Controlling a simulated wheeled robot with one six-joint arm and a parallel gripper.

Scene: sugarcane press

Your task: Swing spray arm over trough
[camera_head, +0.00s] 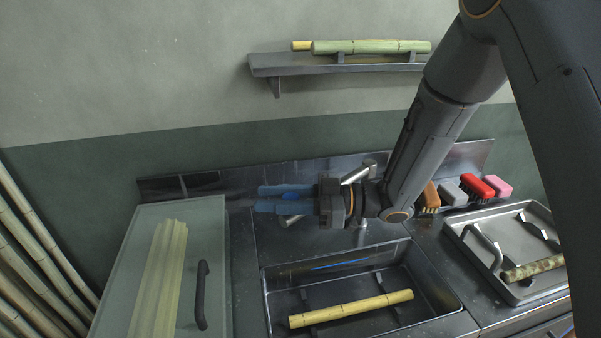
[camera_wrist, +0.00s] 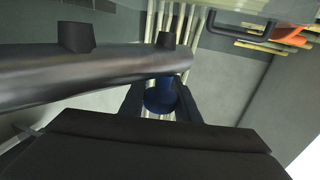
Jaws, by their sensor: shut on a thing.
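The spray arm is a metal tube (camera_head: 353,174) that runs diagonally behind my gripper (camera_head: 270,199), its middle hidden by it. In the wrist view the spray arm is a dark tube (camera_wrist: 90,75) with two short nozzles, ending near my fingers. My gripper is shut on the blue end piece (camera_wrist: 160,97) of the spray arm, seen between the fingertips. The trough (camera_head: 268,305) is the sunken metal basin below and right of my fingertips. A yellow cane (camera_head: 350,308) lies across supports in it.
A pale panel (camera_head: 205,240) with a black handle (camera_head: 202,295) and pale strips lies left. A metal tray (camera_head: 470,255) holding a mottled cane (camera_head: 532,268) is right, with several brushes (camera_head: 475,188) behind it. A wall shelf (camera_head: 285,65) holds canes. Tall canes (camera_head: 35,250) stand far left.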

